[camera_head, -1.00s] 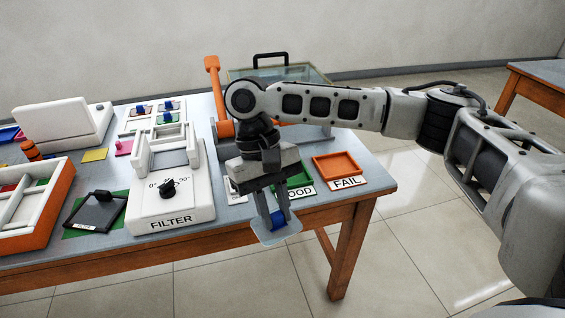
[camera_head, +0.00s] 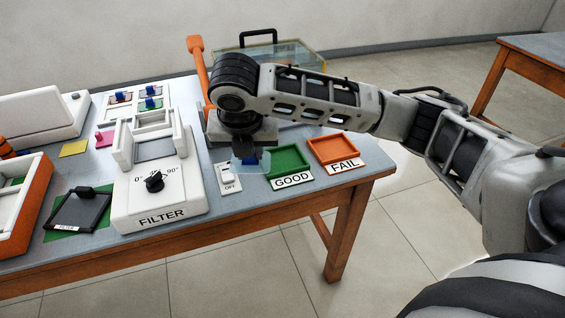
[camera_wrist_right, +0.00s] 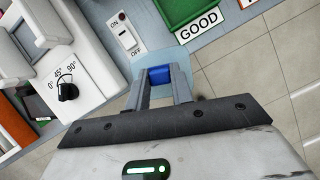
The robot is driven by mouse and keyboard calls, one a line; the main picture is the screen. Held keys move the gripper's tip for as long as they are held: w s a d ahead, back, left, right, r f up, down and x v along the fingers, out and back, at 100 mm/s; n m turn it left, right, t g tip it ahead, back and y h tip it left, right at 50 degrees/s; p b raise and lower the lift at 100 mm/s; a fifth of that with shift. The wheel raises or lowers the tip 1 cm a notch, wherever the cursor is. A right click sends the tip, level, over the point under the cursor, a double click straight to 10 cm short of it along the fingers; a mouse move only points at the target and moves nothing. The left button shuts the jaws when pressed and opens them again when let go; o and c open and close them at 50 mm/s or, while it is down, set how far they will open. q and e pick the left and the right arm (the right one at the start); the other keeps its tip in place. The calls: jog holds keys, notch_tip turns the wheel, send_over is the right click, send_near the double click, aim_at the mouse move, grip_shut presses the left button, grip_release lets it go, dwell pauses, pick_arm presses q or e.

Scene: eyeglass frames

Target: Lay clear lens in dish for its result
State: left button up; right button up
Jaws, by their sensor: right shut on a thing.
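My right gripper (camera_wrist_right: 160,85) is shut on the blue grip (camera_wrist_right: 160,74) of the clear lens (camera_wrist_right: 175,57), a pale see-through plate. In the head view the lens (camera_head: 262,163) is held between the on/off switch and the green GOOD dish (camera_head: 288,158), over the front part of the table. The orange FAIL dish (camera_head: 331,147) is to the right of the GOOD dish. Both dishes look empty in the head view. In the right wrist view only part of the GOOD dish (camera_wrist_right: 181,10) shows. My left gripper is not in view.
The white FILTER device (camera_head: 155,195) with a black knob stands left of the switch (camera_head: 229,176). An orange lever (camera_head: 199,65) rises behind my right wrist. A dark filter plate (camera_head: 77,210) and an orange-sided tray (camera_head: 37,199) lie further left. The table's right front corner is bare.

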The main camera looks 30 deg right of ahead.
jog(key=n, duration=0.2)
jog(key=w+n+y, duration=0.1)
jog(key=shift+d+r+n, duration=0.25)
jog(key=shift+d+n, duration=0.05)
jog(key=shift+d, duration=0.05)
jog(key=shift+w+d+f, duration=0.1)
jog(key=shift+w+d, duration=0.15)
jog(key=shift+d, duration=0.05)
jog(key=w+d+f, duration=0.2)
jog(key=d, duration=0.1)
jog(key=w+d+f, duration=0.2)
jog(key=d+f, duration=0.1)
jog(key=d, duration=0.1)
jog(key=w+d+f+b, duration=0.1)
jog(key=w+d+f, duration=0.1)
jog(key=d+f, duration=0.1)
jog(key=shift+d+f, duration=0.25)
jog(key=shift+d, duration=0.2)
jog(key=shift+w+d+f, duration=0.1)
jog(key=shift+d+f, duration=0.15)
jog(key=shift+f, duration=0.1)
jog(key=shift+d+f, duration=0.15)
jog(key=shift+f, duration=1.6)
jog(key=o, duration=1)
